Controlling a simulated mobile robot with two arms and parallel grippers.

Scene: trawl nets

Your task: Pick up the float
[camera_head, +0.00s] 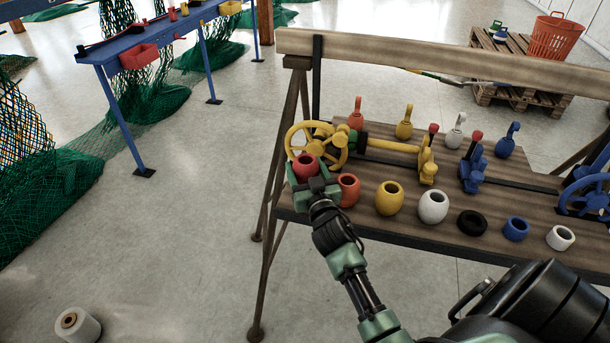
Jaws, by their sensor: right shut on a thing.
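My right gripper (307,180) is at the left end of the wooden bench (330,218), shut on a small red float (305,164) with a dark hole in its top. The fingers hide the float's lower part, so I cannot tell whether it is clear of the bench top. To its right, a row of similar pieces stands along the front edge: an orange-red float (349,189), a yellow one (389,198) and a white one (433,206). My left gripper is not in view.
A yellow handwheel (318,146) stands close behind my right gripper. A black ring (472,222), a blue ring (516,228) and a white ring (560,237) continue the row. Shackles and a blue wheel (588,195) stand behind.

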